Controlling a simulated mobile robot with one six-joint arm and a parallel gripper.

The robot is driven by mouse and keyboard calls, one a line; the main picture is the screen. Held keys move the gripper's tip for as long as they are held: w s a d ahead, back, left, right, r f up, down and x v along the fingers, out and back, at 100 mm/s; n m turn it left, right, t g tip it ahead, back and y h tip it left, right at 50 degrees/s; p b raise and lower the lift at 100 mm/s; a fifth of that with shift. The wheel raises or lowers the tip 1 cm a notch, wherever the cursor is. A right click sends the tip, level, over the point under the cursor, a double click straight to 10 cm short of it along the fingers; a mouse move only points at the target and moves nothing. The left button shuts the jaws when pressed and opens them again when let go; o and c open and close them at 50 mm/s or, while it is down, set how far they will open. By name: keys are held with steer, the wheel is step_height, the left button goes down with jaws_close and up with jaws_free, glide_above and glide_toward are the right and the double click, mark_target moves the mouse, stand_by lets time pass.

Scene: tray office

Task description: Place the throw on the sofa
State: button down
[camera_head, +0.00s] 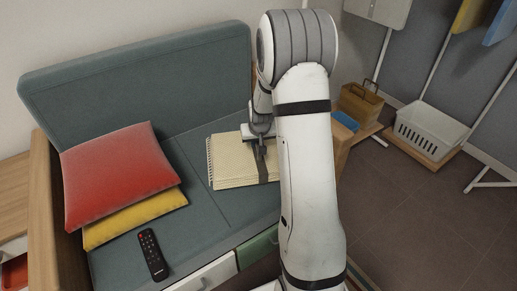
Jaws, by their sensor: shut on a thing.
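The throw (230,164) is a cream, folded, ribbed cloth with a dark band across its right part. It is at the right half of the seat of the grey-green sofa (140,65). My gripper (260,150) is over the throw's right part and is shut on it. The fingertips are small and partly hidden. I cannot tell whether the throw's underside touches the seat. My arm hides the sofa's right end.
A red cushion (115,172) lies on a yellow cushion (135,216) on the left seat, with a dark remote (153,255) in front. A brown basket (360,103) and a white crate (430,128) stand at right. The seat's middle is bare.

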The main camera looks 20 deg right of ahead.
steer(key=shift+f, duration=1.35)
steer(key=shift+w+f+b, duration=0.1)
steer(key=shift+b, duration=0.25)
steer(key=c, duration=1.4)
jaws_free()
steer(key=shift+r, duration=0.3)
steer(key=p+v, duration=0.3)
steer(key=v, duration=0.8)
steer(key=shift+a+r+p, duration=0.1)
steer(key=shift+r+p, duration=0.05)
steer(key=shift+p, duration=0.2)
steer(key=s+a+r+g, duration=0.1)
steer(key=s+a+r, duration=0.2)
steer(key=s, duration=0.5)
steer(key=s+a+r+n+g, duration=0.1)
steer(key=s+a+r, duration=0.3)
steer(key=s, duration=0.5)
steer(key=s+a+r+n+g, duration=0.1)
steer(key=s+a+r, duration=0.2)
steer(key=s, duration=0.6)
steer(key=shift+a+r+y, duration=0.25)
steer(key=shift+a+y, duration=0.15)
steer(key=shift+a, duration=0.3)
